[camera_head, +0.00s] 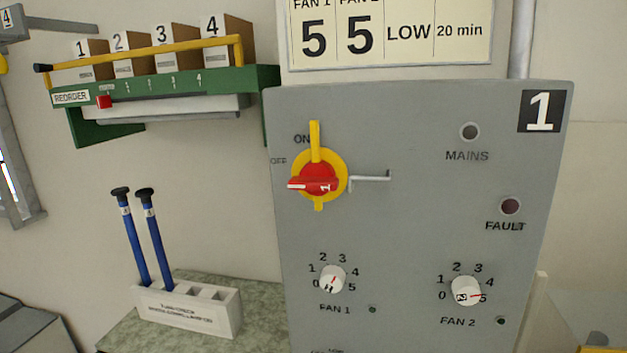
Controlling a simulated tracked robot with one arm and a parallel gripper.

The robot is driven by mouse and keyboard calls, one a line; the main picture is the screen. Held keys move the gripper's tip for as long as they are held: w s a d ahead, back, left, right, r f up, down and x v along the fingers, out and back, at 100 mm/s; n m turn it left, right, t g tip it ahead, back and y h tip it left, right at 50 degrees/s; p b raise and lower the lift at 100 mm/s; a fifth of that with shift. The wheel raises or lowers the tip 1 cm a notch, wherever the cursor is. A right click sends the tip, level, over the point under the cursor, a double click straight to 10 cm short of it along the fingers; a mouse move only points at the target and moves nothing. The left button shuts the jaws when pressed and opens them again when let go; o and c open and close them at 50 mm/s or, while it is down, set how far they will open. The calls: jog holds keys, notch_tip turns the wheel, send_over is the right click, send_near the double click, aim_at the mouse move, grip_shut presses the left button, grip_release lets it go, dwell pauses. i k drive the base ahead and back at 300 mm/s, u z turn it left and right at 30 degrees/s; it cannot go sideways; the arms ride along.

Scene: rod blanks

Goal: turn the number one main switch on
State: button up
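The number one main switch (316,180) is a red handle marked 1 on a yellow round plate, on the grey panel (420,225) with a black "1" label (541,111). The red handle lies roughly level, its long end to the left towards OFF. ON is lettered above and left of the plate, beside an upright yellow bar (314,140). A bent metal rod (371,178) sticks out just right of the switch; I cannot tell whether it touches the plate. The MAINS lamp (470,132) looks unlit. My gripper is not in view.
FAN 1 knob (332,279) and FAN 2 knob (466,290) sit below the switch. The FAULT lamp (510,207) is dark red. At left are a green shelf (225,82) with numbered boxes and a white holder (190,312) with two blue rods (133,240).

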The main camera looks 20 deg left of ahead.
aim_at(317, 178)
jog(key=z, duration=1.4)
jog(key=k, duration=1)
jog(key=u, duration=0.9)
jog(key=i, duration=1)
jog(key=z, duration=0.05)
